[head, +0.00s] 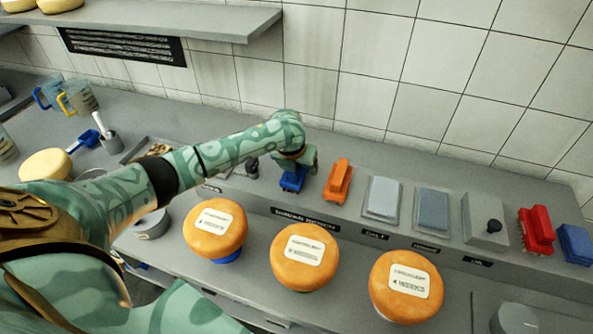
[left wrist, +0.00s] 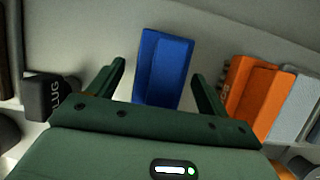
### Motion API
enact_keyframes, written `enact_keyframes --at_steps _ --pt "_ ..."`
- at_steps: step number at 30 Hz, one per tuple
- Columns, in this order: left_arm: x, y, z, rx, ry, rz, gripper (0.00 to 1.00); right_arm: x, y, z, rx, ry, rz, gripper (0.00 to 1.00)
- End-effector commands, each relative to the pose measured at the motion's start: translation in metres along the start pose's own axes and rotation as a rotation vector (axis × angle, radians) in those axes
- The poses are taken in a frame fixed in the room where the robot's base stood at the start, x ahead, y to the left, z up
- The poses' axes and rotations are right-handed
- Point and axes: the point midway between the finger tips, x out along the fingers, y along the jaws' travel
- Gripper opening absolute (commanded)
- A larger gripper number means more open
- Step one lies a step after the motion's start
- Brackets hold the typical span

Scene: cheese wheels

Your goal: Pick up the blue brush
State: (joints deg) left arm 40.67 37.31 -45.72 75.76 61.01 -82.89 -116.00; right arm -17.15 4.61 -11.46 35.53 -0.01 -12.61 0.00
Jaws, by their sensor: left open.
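A blue brush (head: 292,181) stands on the back ledge of the counter, just left of an orange brush (head: 338,180). My left gripper (head: 303,160) is at the blue brush and hides part of it in the head view. In the left wrist view the blue brush (left wrist: 163,66) lies between the two spread fingers of my left gripper (left wrist: 160,77), with a gap visible on each side. The gripper is open and holds nothing. My right gripper is not in view.
The orange brush (left wrist: 257,95) is close on the right in the wrist view, and a dark block (left wrist: 50,98) is on the left. Three cheese wheels, the middle one (head: 304,257), sit in front. Red (head: 536,230) and blue blocks (head: 575,244) stand far right.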

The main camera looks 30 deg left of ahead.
Motion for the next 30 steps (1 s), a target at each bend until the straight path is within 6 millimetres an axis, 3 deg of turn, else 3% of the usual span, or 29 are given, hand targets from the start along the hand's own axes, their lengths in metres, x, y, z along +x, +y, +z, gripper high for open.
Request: enact_keyframes --at_steps 6,8,12,24,30 --pt "0.000 0.000 0.000 0.000 0.000 0.000 0.78 0.000 0.000 0.000 0.001 0.001 0.000 0.74" --pt "0.000 0.000 0.000 0.000 0.000 0.000 0.64 0.000 0.000 0.000 0.001 0.001 0.000 0.74" --pt "0.000 0.000 0.000 0.000 0.000 0.000 0.25 0.000 -0.001 0.000 0.001 0.001 -0.001 0.74" --pt "-0.004 0.000 0.003 0.000 -0.003 -0.001 0.25 0.005 -0.001 0.001 0.001 -0.001 -0.001 0.74" --pt "-0.040 0.000 0.018 0.000 -0.005 -0.002 0.25 -0.008 -0.001 -0.001 0.001 0.002 -0.001 0.74"
